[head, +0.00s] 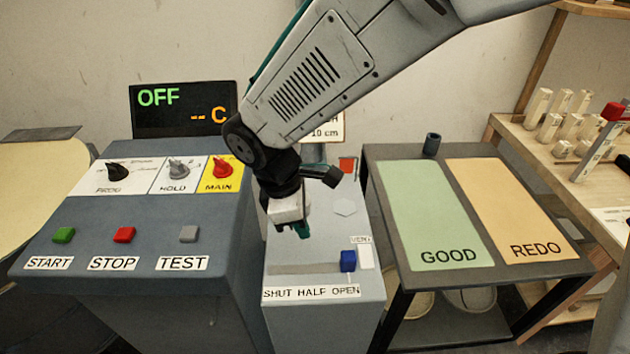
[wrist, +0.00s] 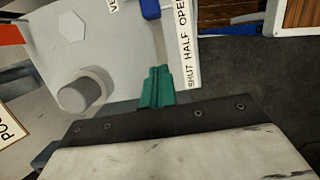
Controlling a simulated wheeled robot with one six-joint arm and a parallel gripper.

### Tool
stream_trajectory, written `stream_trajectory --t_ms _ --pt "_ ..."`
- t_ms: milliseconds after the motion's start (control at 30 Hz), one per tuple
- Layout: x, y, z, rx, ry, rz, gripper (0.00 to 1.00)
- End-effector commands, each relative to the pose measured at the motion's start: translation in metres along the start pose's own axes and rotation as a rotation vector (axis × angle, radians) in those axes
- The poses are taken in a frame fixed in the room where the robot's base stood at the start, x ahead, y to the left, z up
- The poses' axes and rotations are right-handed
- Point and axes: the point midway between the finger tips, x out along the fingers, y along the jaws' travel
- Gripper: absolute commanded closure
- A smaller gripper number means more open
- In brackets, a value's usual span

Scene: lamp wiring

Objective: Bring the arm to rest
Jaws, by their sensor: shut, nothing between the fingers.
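My arm reaches down from the top of the head view. My gripper (head: 302,231) hangs above the grey vent box, between the control console and the sorting table. Its green fingers are together and nothing is between them. They also show in the wrist view (wrist: 157,88), over the front part of the box top near the SHUT HALF OPEN label (wrist: 186,45). In the head view the fingertips appear apart from the blue slider knob (head: 348,261), which is at the right end of its slot, by OPEN. I cannot tell the exact height of the fingertips above the box.
The console (head: 150,235) on the left has dials, buttons and a display (head: 183,109) reading OFF. On the right, a dark table (head: 380,152) bears a green GOOD mat (head: 428,215), an orange REDO mat (head: 510,205) and a small dark cup (head: 432,143). A wooden rack stands far right.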

Motion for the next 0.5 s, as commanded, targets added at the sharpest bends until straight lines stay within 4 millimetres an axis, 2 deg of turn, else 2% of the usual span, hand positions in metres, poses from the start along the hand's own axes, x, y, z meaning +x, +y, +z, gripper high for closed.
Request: stream_trajectory --t_ms 200,267,333,500 --pt "0.000 -0.001 0.001 0.043 -0.005 -0.006 1.00" --pt "0.003 -0.008 0.005 0.098 -0.022 -0.029 1.00" --pt "0.005 -0.025 0.019 0.197 -0.047 -0.066 1.00" --pt "-0.014 -0.043 0.077 0.469 -0.039 -0.116 1.00"
